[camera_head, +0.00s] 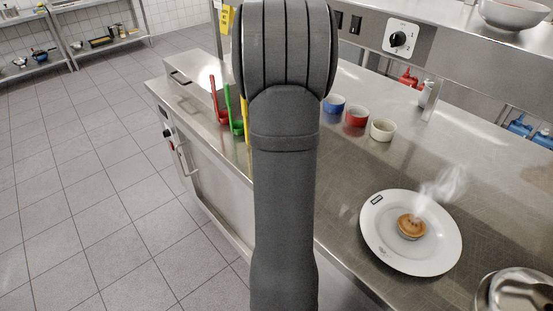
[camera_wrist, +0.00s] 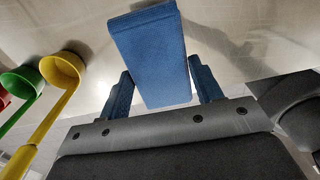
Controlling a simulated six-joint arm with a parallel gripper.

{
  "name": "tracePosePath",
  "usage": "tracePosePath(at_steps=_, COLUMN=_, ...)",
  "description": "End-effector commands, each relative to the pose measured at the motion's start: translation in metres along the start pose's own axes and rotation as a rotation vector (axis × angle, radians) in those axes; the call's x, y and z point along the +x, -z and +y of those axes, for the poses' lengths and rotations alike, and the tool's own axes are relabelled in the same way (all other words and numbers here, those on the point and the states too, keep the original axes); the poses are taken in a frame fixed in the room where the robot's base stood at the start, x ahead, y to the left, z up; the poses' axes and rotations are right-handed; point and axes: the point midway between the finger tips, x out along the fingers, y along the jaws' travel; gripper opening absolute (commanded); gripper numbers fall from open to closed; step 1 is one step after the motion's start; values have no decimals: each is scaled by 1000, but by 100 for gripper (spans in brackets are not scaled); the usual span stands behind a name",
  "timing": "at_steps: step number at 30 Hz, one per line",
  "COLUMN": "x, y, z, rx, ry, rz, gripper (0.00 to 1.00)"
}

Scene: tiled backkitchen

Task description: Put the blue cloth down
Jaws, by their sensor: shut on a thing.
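The blue cloth (camera_wrist: 150,50) shows in the wrist view as a folded, flat-sided block. My gripper (camera_wrist: 161,88) has one finger on each side of it and is shut on it. The cloth sticks out past the fingertips over the steel counter (camera_wrist: 245,60). I cannot tell whether it touches the counter. In the head view my arm hides the gripper and the cloth.
Red, green (camera_head: 236,125) and yellow (camera_wrist: 60,95) ladles are left of my gripper. Blue, red and cream (camera_head: 383,130) cups stand at the back. A white plate (camera_head: 375,235) with a steaming tart (camera_head: 411,227) and a metal pot (camera_head: 515,290) are right. Bare counter (camera_head: 345,185) lies between.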

Motion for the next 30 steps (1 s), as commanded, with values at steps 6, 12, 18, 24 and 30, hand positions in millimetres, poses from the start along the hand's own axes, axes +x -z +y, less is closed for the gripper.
tracePosePath(at_steps=6, x=13, y=2, z=6, rx=2, ry=1, rz=1, gripper=41)
tracePosePath(at_steps=12, x=41, y=2, z=6, rx=2, ry=1, rz=1, gripper=41)
tracePosePath(at_steps=18, x=43, y=2, z=6, rx=2, ry=-1, rz=-1, gripper=41)
tracePosePath(at_steps=24, x=47, y=2, z=6, rx=2, ry=0, rz=0, gripper=41)
tracePosePath(at_steps=30, x=46, y=2, z=6, rx=2, ry=0, rz=0, gripper=81)
